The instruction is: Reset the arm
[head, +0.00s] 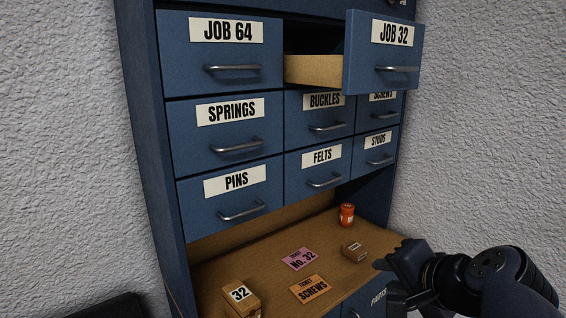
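My gripper (388,277) is at the lower right in the head view, at the right end of the cabinet's wooden shelf (225,268). My dark arm is folded behind it at the right edge. The fingers are dark and overlap, so I cannot tell whether they are open or shut. Nothing is clearly seen in them. The blue cabinet (147,130) fills the middle. Its JOB 32 drawer (365,60) at the top is pulled out, with its wooden side showing; its inside is mostly hidden.
The JOB 64 (190,60), SPRINGS (205,140) and PINS (205,208) drawers are shut. On the shelf are an orange jar (347,215), a small brown box (354,252), a box marked 32 (240,297), a pink ticket (299,259) and an orange ticket (310,289).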

